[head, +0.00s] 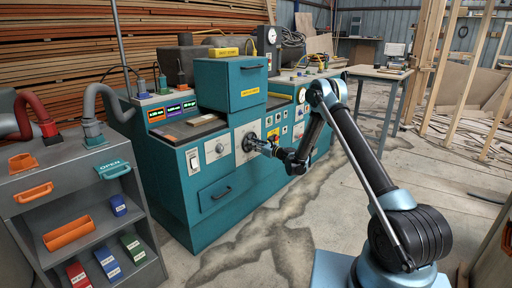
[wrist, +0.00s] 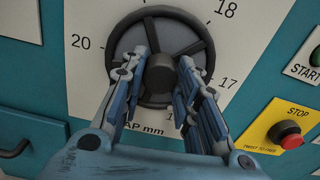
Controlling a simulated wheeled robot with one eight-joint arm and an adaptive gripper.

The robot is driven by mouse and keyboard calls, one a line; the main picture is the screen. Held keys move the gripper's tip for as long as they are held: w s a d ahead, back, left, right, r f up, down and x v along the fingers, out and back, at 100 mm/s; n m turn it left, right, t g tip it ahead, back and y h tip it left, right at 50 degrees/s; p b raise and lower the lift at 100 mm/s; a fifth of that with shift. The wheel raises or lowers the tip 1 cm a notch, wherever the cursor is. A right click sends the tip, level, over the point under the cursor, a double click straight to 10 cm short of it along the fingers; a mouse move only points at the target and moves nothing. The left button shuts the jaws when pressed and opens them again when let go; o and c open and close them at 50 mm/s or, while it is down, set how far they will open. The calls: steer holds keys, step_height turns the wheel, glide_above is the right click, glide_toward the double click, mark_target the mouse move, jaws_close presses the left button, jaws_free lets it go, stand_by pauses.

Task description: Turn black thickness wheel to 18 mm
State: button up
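The black thickness wheel (wrist: 170,28) is a spoked wheel with a round hub (wrist: 161,76), set on a white dial plate (wrist: 88,14). The figures 20 at left, 18 at upper right and 17 at right are readable. I see no clear pointer. In the head view the wheel (head: 248,141) is on the front of the teal machine (head: 165,171). My gripper (wrist: 162,65) faces it, with one finger on each side of the hub. The fingers are apart and close to the hub; whether they press on it is unclear. They hide parts of the rim.
A red stop button (wrist: 291,135) on a yellow plate and a green start button (wrist: 315,56) lie right of the dial. A grey cart (head: 68,180) stands left of the machine.

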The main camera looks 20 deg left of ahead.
steer(key=shift+d, duration=0.15)
steer(key=shift+c, duration=0.5)
steer(key=shift+n, duration=0.3)
steer(key=n, duration=2.3)
steer(key=shift+s+a, duration=0.15)
steer(key=shift+a, duration=0.1)
steer(key=shift+n, duration=0.3)
